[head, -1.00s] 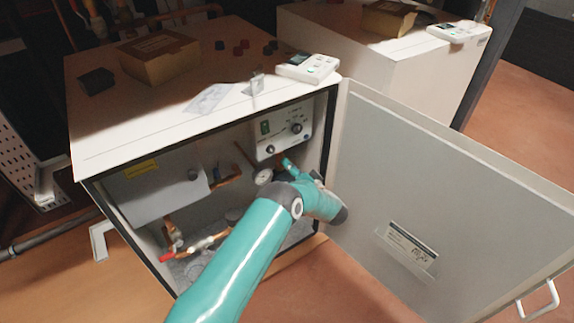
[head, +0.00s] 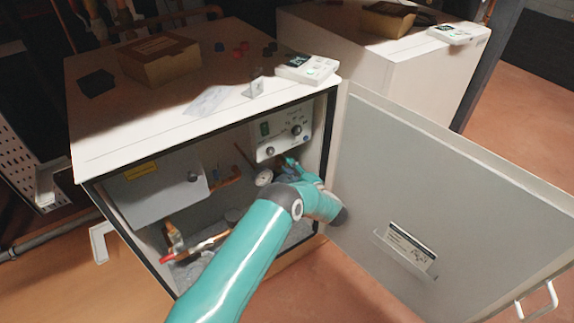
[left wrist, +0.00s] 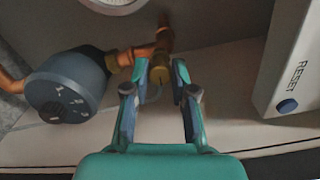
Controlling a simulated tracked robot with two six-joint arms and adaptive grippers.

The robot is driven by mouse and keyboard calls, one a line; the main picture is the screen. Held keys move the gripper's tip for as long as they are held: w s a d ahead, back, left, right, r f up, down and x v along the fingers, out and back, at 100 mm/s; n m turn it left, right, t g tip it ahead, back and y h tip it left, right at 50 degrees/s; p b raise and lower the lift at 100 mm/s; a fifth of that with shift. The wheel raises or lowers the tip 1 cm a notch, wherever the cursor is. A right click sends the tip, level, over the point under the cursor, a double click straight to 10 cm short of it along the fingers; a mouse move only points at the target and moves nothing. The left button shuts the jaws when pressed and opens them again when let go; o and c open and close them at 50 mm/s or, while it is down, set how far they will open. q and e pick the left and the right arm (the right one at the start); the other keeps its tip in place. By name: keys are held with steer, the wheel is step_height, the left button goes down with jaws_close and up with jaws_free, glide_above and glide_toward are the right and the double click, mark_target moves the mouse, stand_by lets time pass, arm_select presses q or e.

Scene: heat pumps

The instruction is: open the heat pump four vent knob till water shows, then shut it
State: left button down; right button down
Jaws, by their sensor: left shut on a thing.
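The heat pump (head: 170,110) is a white box with its front door (head: 440,190) swung open to the right. My left arm reaches into it, and its gripper (head: 290,164) is below the control panel (head: 283,130). In the left wrist view my left gripper (left wrist: 158,85) is shut on a small brass vent knob (left wrist: 159,73) on a copper pipe fitting, one finger on each side. A thin pale curved shape shows just below the knob; I cannot tell if it is water. My right gripper is not in view.
A dark round pump head (left wrist: 66,86) is close left of the fingers, and a white box with a blue RESET button (left wrist: 287,106) is close right. A round gauge (head: 264,177) and a red-handled valve (head: 168,257) are inside the cabinet. A cardboard box (head: 158,58) lies on top.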

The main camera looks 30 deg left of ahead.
arm_select(q)
steer(key=shift+w+d+f+m, duration=0.15)
steer(key=shift+d+m, duration=0.15)
steer(key=shift+m, duration=0.7)
steer(key=c, duration=0.9)
jaws_free()
steer(key=shift+c, duration=0.2)
steer(key=shift+a, duration=0.15)
steer(key=v, duration=1.2)
